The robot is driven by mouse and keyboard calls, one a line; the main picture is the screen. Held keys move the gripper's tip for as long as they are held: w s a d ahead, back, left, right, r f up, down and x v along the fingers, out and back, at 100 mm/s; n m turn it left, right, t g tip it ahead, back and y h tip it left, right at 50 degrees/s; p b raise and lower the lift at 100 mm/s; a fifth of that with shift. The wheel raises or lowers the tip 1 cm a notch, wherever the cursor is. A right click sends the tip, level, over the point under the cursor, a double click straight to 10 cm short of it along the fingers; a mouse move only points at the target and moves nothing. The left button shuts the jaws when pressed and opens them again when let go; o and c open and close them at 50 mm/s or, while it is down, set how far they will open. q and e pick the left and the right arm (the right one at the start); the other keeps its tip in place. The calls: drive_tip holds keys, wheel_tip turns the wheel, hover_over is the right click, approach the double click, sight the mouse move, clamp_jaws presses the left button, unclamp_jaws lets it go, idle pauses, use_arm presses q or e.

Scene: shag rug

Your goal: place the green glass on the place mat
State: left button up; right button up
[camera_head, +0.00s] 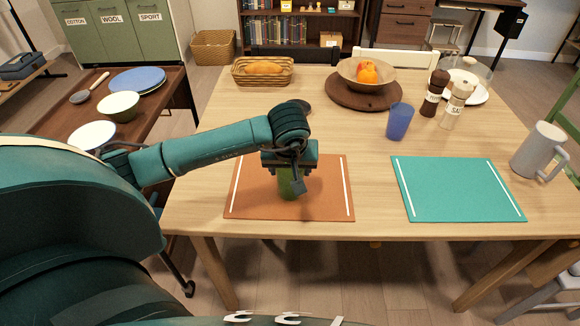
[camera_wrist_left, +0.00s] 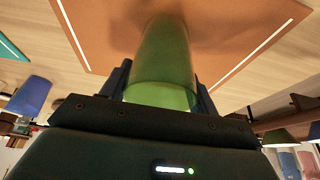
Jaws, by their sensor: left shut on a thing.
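The green glass (camera_head: 288,184) is between the fingers of my left gripper (camera_head: 297,184), over the brown place mat (camera_head: 328,200) in the head view. The gripper is shut on the glass, pointing down. In the left wrist view the green glass (camera_wrist_left: 165,60) is upside down in the picture, with its far end close to the brown mat (camera_wrist_left: 110,25). I cannot tell whether it touches the mat. A teal place mat (camera_head: 458,190) lies to the right on the table. My right gripper is not in view.
A blue glass (camera_head: 399,121), two shakers (camera_head: 435,93), a wooden board with a fruit bowl (camera_head: 365,75), a bread basket (camera_head: 263,70) and a grey pitcher (camera_head: 538,150) stand on the table (camera_head: 375,180). A side cart (camera_head: 150,110) with dishes stands left. Between the mats the table is clear.

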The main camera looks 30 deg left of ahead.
use_arm(q)
drive_tip(key=o, duration=0.6)
drive_tip(key=shift+f, duration=0.15)
drive_tip(key=o, duration=0.5)
